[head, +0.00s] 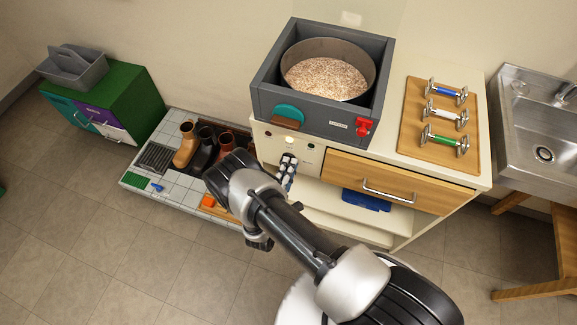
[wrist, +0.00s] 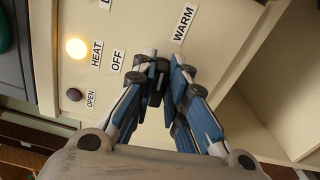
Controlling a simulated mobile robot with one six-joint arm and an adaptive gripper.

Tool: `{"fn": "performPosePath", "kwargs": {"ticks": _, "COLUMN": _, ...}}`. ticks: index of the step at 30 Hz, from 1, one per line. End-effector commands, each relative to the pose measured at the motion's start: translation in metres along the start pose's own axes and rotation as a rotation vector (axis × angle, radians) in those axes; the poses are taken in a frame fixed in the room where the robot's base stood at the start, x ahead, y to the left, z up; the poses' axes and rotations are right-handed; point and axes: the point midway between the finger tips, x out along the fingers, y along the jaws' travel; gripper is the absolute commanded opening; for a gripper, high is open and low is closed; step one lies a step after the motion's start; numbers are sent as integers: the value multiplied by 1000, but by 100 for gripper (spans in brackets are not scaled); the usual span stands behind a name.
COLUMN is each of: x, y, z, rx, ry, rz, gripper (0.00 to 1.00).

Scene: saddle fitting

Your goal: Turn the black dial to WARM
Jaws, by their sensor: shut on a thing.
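My gripper (wrist: 165,70) reaches the cream control panel (wrist: 120,25) and is shut on the black dial, which its fingers and pads almost wholly hide. In the wrist view the OFF label (wrist: 117,61) lies left of the fingers and the WARM label (wrist: 183,23) lies above and to their right. I cannot tell which way the dial points. In the head view my gripper (head: 287,165) is at the panel front, below the grey heater box (head: 270,100).
A lit lamp (wrist: 75,48) glows beside the HEAT label (wrist: 97,53). A wooden drawer (head: 390,182) and open shelf lie right of the panel. Boots (head: 187,145) stand on the left.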

Motion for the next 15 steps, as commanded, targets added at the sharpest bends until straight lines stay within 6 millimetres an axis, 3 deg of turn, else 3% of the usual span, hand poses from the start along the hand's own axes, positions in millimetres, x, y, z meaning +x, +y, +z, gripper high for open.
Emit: {"fn": "performPosePath", "kwargs": {"ticks": 15, "x": 0, "y": -2, "z": 0, "rx": 140, "ry": 1, "rz": -1, "gripper": 0}}
